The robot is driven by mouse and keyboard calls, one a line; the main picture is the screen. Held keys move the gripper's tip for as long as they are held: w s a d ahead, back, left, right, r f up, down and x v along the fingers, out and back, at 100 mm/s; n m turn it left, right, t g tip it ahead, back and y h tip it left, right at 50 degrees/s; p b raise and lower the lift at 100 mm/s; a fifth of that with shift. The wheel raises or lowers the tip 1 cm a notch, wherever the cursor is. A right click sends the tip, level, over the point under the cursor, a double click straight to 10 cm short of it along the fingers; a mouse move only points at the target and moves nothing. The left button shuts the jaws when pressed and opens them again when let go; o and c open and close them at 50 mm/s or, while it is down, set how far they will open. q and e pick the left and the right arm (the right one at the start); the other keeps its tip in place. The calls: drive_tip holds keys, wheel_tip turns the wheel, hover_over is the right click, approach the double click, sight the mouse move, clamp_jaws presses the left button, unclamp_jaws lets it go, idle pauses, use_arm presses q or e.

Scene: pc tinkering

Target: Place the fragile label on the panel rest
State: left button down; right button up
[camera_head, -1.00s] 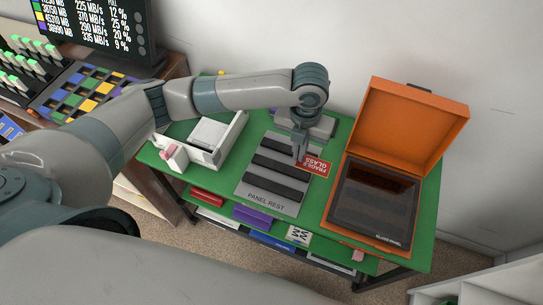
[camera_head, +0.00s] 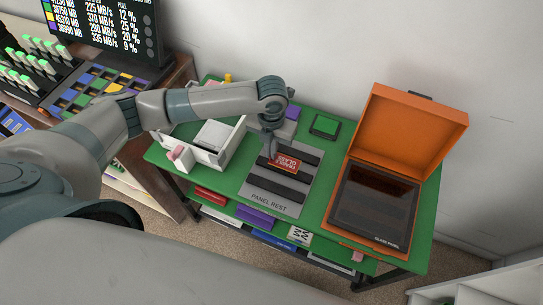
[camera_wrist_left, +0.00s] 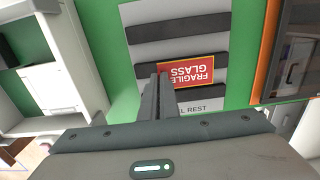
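The fragile label (camera_head: 284,163) is a small red card with white "FRAGILE GLASS" text, upside down in the head view. It also shows in the left wrist view (camera_wrist_left: 190,71). My left gripper (camera_head: 272,158) is shut on the label's left edge; its two fingers (camera_wrist_left: 161,80) are close together. The panel rest (camera_head: 290,210) is a grey plate with several dark bars, lying on the green table. The label is over the middle of the panel rest (camera_wrist_left: 212,14); I cannot tell whether it touches it. My right gripper is not in view.
An open orange case (camera_head: 405,130) with a dark glass panel (camera_head: 372,205) stands to the right. A white open box (camera_head: 232,140) is on the left. A dark block with a green top (camera_head: 325,125) sits behind the rest. A monitor (camera_head: 110,25) is at the back left.

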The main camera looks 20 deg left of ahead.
use_arm(q)
wheel_tip(320, 180, down, 3)
drive_tip(key=shift+s+f+p, duration=0.1)
drive_tip(key=shift+f+p, duration=0.1)
drive_tip(key=shift+p, duration=0.45)
drive_tip(key=shift+f, duration=0.3)
drive_tip(key=shift+f, duration=0.2)
drive_tip(key=c, duration=2)
unclamp_jaws()
drive_tip(key=shift+r, duration=0.15)
